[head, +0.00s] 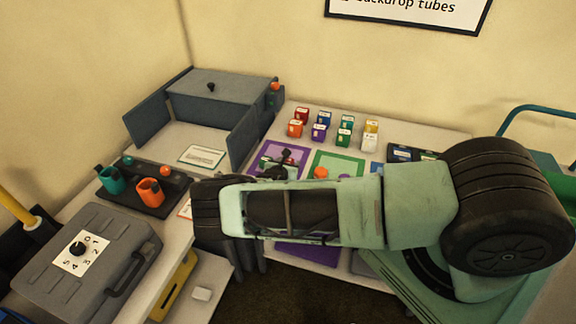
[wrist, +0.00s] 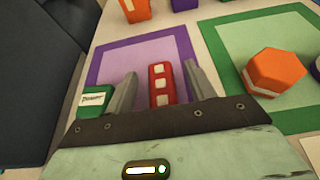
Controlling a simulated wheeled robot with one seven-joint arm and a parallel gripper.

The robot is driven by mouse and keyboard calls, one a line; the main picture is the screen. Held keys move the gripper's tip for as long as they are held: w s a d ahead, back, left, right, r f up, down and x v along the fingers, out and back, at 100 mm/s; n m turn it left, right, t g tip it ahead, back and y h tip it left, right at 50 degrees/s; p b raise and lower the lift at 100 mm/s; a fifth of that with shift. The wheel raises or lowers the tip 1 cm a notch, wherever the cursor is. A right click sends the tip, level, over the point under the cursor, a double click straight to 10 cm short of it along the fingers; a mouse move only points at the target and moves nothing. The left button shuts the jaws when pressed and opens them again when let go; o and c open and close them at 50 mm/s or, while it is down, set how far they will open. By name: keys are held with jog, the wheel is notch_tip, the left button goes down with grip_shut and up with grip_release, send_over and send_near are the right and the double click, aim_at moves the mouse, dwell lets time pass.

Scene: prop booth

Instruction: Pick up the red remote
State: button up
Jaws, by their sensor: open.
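The red remote (wrist: 162,85), with white square buttons, lies over the purple-bordered mat (wrist: 110,55) in the wrist view. My gripper (wrist: 160,70) is open, with one grey finger on each side of the remote and a visible gap on both sides. The remote's near end is hidden behind my gripper's body. In the head view my arm crosses the table and largely covers this spot, so I cannot make out the remote there.
A green labelled item (wrist: 95,101) sits just left of the left finger. An orange hexagonal piece (wrist: 275,70) is on the green mat (wrist: 222,50) to the right. Several small coloured boxes (head: 297,128) stand behind. A grey case (head: 120,255) is at the left.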

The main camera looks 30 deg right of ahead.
jog(key=c, duration=1.1)
jog(key=shift+o, duration=0.2)
notch_tip(320, 180, up, 10)
jog(key=p, duration=0.3)
jog(key=s+a+f+b, duration=0.1)
jog(key=s+a+b, duration=1)
jog(key=s, duration=0.3)
jog(key=shift+s+b, duration=0.15)
jog(key=shift+b, duration=0.35)
